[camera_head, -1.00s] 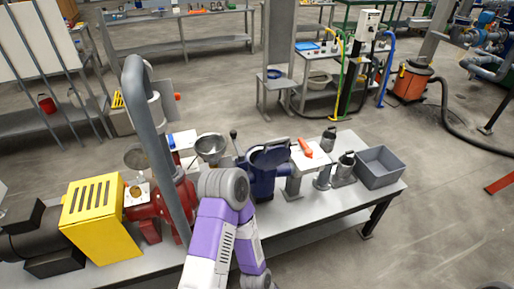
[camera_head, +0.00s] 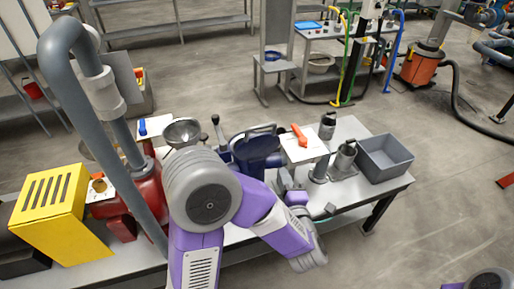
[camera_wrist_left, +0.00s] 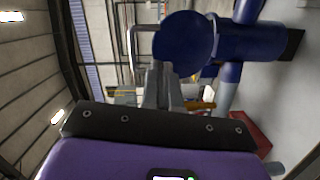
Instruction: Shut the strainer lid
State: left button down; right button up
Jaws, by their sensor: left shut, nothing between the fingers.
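The strainer (camera_head: 240,166) is a dark blue body on the bench, with its round blue lid (camera_head: 258,146) tilted up from it and a grey bar handle along the lid's upper edge. In the left wrist view the lid (camera_wrist_left: 184,40) shows as a blue disc, nearly face-on, with the strainer body (camera_wrist_left: 238,38) to its right. My left gripper (camera_head: 284,176) is to the right of the strainer, close to it. Its grey fingers (camera_wrist_left: 160,78) are shut and empty, with their tips near the disc's edge; I cannot tell whether they touch. My right gripper is out of view.
A plate with an orange handle (camera_head: 300,140), grey cylinders (camera_head: 343,160) and a grey bin (camera_head: 384,158) stand on the right of the bench. A metal bowl (camera_head: 183,132), a thick grey pipe (camera_head: 75,80) and a yellow guard (camera_head: 50,213) are to the left.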

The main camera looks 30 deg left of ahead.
aim_at(254, 130)
pick_arm(q)
jog(key=s+r+n+y, duration=0.3)
jog(key=shift+n+g, duration=0.4)
jog(key=shift+g, duration=0.1)
jog(key=x, duration=0.9)
jog(key=s+x, duration=0.1)
jog(key=x, duration=0.4)
jog(key=shift+w+a+r, duration=0.2)
jog(key=shift+a+r, duration=0.1)
jog(key=shift+a, duration=0.25)
